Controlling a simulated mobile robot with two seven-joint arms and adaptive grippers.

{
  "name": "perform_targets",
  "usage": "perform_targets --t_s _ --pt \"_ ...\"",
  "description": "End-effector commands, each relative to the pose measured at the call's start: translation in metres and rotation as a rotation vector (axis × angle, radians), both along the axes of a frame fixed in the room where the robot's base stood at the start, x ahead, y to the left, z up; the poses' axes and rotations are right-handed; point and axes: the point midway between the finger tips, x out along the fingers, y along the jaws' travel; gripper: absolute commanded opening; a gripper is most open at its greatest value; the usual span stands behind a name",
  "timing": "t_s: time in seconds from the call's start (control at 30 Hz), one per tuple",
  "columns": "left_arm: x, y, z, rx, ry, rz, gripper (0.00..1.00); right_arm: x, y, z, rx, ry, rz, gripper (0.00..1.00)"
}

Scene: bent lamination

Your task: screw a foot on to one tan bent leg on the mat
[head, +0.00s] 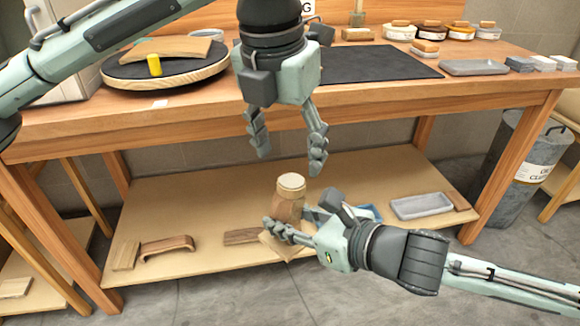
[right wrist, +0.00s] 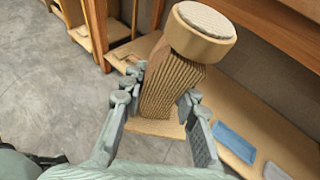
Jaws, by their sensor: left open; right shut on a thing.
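My right gripper (head: 288,226) is shut on a tan bent leg (head: 287,208), held up in front of the workbench. In the right wrist view the leg (right wrist: 170,85) shows layered wood grain between the fingers. A round foot (head: 291,183) with a pale pad on top sits at the leg's upper end; it also shows in the right wrist view (right wrist: 204,32). I cannot tell how tightly the foot is seated. My left gripper (head: 288,155) is open and empty, pointing down just above the foot, apart from it. The black mat (head: 365,63) lies on the bench, with no leg visible on it.
A round turntable (head: 165,75) with a curved tan sheet and a yellow cylinder stands at the bench's left. A grey tray (head: 474,68) and several tins are at the right. The lower shelf (head: 200,205) holds wood pieces and a tray (head: 420,206).

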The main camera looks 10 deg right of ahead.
Motion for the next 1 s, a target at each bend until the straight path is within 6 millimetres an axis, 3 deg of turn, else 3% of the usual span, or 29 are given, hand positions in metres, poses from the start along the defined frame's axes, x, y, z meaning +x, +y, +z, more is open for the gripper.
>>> perform_targets --t_s 0.1,0.33,1.0 --pt "-0.004 0.002 0.027 -0.001 -0.003 0.000 0.62 0.000 0.000 0.001 0.001 -0.002 0.000 0.00" --pt "-0.009 0.007 0.059 0.000 -0.001 0.001 0.62 0.000 0.000 0.001 0.001 -0.002 0.000 0.00" --pt "-0.011 0.008 0.066 0.001 0.000 0.001 0.62 0.000 0.000 0.001 0.001 -0.002 0.000 0.00"
